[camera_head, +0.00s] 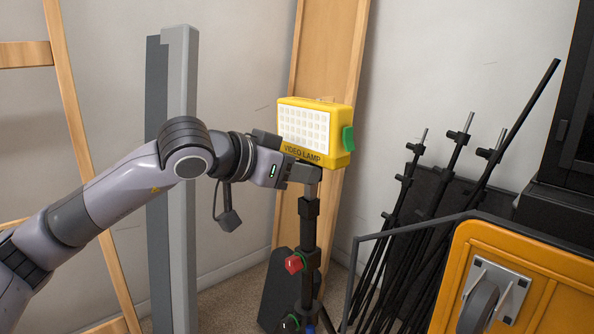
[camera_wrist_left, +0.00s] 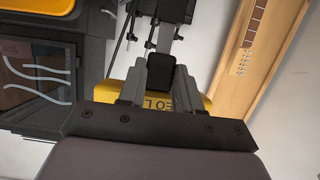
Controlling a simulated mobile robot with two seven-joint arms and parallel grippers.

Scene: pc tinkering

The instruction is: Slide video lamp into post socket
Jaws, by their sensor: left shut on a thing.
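The yellow video lamp (camera_head: 304,130) has a white light panel and a green knob on its right side. It stands nearly upright over the black post (camera_head: 308,225), which has a red knob. My left gripper (camera_head: 303,176) is shut on the lamp's dark mount just under its body. The fingers hide the joint between mount and post top, so I cannot tell whether the mount is in the socket. My right gripper is not in view.
A wooden board (camera_head: 325,50) stands behind the lamp, and a grey panel (camera_head: 180,240) stands behind my left arm.

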